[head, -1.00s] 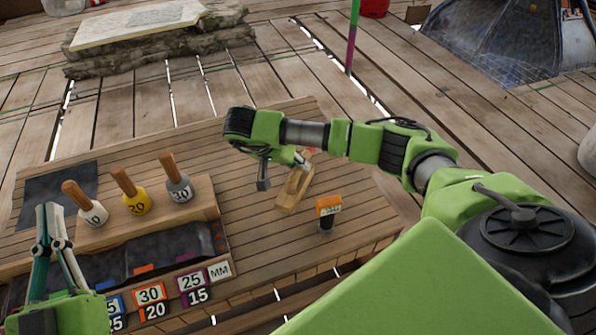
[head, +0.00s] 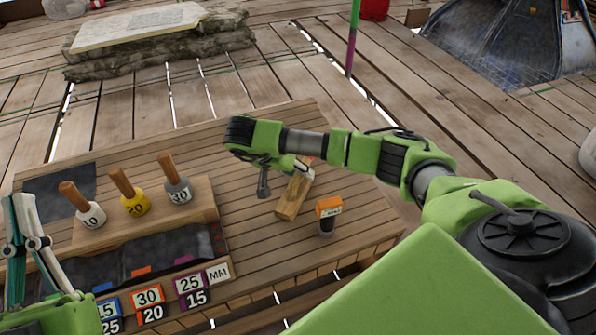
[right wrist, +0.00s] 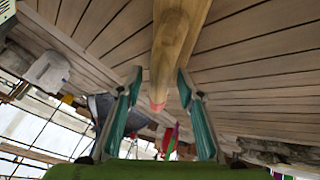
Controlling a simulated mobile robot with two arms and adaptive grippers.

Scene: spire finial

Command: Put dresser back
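A wooden tool, seemingly the dresser (head: 292,199), lies on the plank bench, right of its middle. My right gripper (head: 284,178) is over its far end. In the right wrist view the tool's pale wood (right wrist: 183,30) comes in from the top and tapers to a rounded end with a red tip (right wrist: 158,106). My right gripper's fingers (right wrist: 160,74) are spread on either side of it, with gaps showing. My left gripper (head: 18,197) stands over the bench's left end, away from the tool; its fingertips look close together, but the opening is unclear.
A wooden rack (head: 150,226) holds several wood-handled tools, with numbered labels along its front. A dark, orange-topped block (head: 328,216) stands just right of the wooden tool. A dark sheet (head: 62,186) lies at the far left. The bench between rack and wooden tool is mostly clear.

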